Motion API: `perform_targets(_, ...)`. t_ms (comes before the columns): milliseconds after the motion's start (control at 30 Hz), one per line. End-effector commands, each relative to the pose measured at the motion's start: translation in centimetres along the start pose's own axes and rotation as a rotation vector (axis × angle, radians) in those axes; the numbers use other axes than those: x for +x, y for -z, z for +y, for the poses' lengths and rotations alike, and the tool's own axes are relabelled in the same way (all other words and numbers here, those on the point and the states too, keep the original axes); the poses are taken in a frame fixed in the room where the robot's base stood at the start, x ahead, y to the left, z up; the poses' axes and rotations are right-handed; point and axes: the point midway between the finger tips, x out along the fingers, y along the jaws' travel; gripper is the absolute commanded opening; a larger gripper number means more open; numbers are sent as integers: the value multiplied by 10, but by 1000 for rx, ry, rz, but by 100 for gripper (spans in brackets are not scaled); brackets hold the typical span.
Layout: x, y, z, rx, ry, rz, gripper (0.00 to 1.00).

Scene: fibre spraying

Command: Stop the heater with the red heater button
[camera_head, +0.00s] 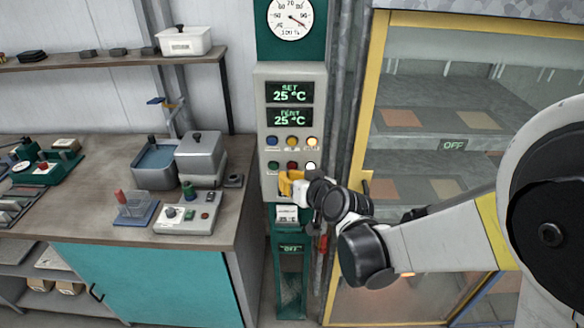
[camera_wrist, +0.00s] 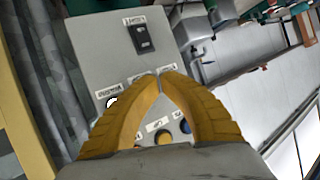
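The grey control panel (camera_head: 268,128) stands upright at the centre of the head view, with two green displays both reading 25 °C. Its lower button row has a green button (camera_head: 273,166), a red button (camera_head: 292,166) and a bright white button (camera_head: 311,167). My gripper (camera_head: 287,180) is in front of the panel just below this row. In the wrist view the yellow fingers (camera_wrist: 158,76) meet at their tips with nothing between them. There they hide the red and green buttons; the white button (camera_wrist: 112,102) shows beside them. I cannot tell whether the fingertips touch the panel.
A dark rocker switch (camera_wrist: 143,38) sits on the panel past my fingertips. The workbench (camera_head: 95,190) at left carries a water bath (camera_head: 155,165) and a small control box (camera_head: 188,214). A yellow-framed glass cabinet (camera_head: 371,100) marked OFF stands at right, behind my arm.

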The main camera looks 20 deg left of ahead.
Motion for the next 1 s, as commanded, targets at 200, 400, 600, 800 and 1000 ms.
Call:
perform_targets(200, 0, 0, 0, 0, 0, 0, 0)
perform_targets(400, 0, 0, 0, 0, 0, 0, 0)
perform_targets(600, 6, 2, 3, 0, -1, 0, 0)
perform_targets(800, 7, 4, 4, 0, 0, 0, 0)
perform_targets(1000, 7, 4, 4, 0, 0, 0, 0)
